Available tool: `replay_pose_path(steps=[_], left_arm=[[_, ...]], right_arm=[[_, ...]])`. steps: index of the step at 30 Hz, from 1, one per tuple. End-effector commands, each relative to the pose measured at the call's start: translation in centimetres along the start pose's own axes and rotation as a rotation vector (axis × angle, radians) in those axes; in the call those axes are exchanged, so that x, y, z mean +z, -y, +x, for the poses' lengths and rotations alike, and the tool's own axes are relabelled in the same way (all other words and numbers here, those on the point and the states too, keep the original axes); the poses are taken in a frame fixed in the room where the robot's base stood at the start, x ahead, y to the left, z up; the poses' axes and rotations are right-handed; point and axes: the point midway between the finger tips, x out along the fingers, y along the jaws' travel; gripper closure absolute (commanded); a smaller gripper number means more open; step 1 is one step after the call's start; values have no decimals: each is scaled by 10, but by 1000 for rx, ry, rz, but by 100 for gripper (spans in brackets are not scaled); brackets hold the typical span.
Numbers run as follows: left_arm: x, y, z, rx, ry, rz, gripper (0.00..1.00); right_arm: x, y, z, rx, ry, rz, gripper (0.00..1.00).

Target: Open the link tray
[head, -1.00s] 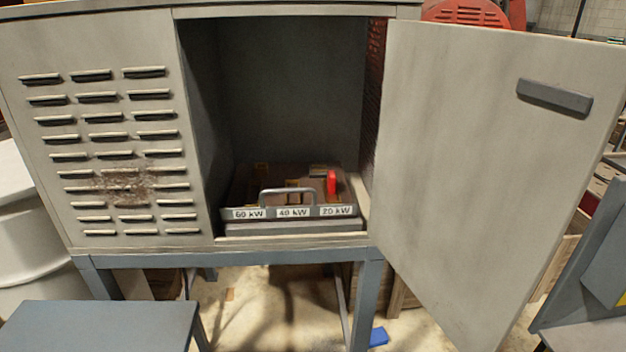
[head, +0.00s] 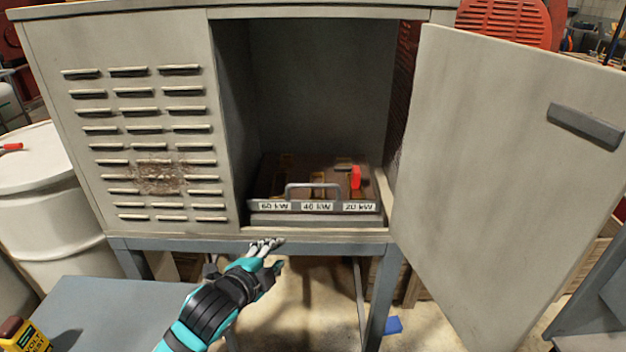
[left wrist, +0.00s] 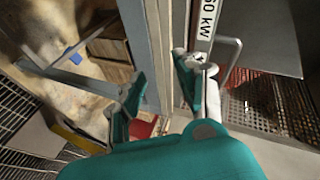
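The link tray (head: 316,219) sits at the bottom of the open cabinet compartment. Its front strip carries 60 kW, 40 kW and 20 kW labels, and a grey bar handle (head: 313,186) rises above the strip. A red piece (head: 356,177) stands at the 20 kW side. My left gripper (head: 268,255) is just below and in front of the cabinet's lower edge, left of the handle and apart from it. In the left wrist view, its fingers (left wrist: 160,88) are spread with nothing between them; the 60 kW label and handle (left wrist: 230,55) show beyond. My right gripper is not in view.
The cabinet door (head: 490,170) stands wide open on the right. The louvred panel (head: 150,140) is on the left, above a blue-grey frame (head: 330,245). A table (head: 110,310) with a yellow tester (head: 25,338) is at front left. A white drum (head: 55,200) stands behind it.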

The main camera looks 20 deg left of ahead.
Motion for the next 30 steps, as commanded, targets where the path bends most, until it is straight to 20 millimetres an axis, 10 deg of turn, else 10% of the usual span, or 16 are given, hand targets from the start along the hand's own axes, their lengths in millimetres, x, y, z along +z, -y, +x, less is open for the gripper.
replay_pose_path(steps=[3,10,30], left_arm=[[-32,62,-33,-119,-65,162,66],[-50,91,-48,-187,-94,261,66],[-66,114,82,-184,-94,254,66]], right_arm=[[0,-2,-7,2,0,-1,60],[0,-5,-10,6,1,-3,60],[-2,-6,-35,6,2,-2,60]])
